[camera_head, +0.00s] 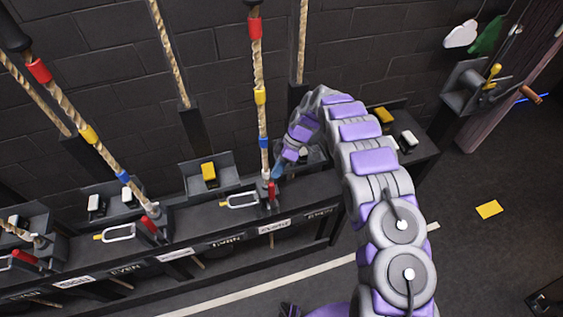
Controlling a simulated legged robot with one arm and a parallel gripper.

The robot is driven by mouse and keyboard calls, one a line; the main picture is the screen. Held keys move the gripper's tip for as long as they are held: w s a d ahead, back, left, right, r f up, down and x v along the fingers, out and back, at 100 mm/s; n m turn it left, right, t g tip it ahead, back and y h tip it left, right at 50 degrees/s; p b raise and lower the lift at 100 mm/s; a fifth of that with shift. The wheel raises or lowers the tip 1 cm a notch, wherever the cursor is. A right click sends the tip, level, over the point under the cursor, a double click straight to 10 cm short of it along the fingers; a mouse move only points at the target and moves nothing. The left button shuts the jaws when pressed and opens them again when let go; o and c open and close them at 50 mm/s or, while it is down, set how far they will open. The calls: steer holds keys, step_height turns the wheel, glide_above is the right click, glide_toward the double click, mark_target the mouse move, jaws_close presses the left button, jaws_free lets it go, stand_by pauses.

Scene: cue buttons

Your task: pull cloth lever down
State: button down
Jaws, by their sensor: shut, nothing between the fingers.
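A rope lock with a red lever (271,190) stands on the dark rail at the foot of a rope marked red, yellow and blue. The red handle points up. My gripper (278,173) is shut and empty, pointing down just above the red handle, close beside the rope. I cannot tell whether it touches the handle. Another red lever (150,226) with its lock stands further left, tilted, and one more (25,257) is at the left edge. The labels below are too small to tell which reads cloth.
The label rail (175,254) runs along the front. A silver loop with a yellow tip (238,201) juts out left of the near lever. Small boxes hold yellow (208,172) and white blocks (96,205). The floor at right is mostly clear.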

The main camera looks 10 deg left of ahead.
mark_target(272, 197)
steer(key=shift+s+d+b, duration=0.2)
steer(key=shift+s+b, duration=0.1)
steer(key=shift+s, duration=1.35)
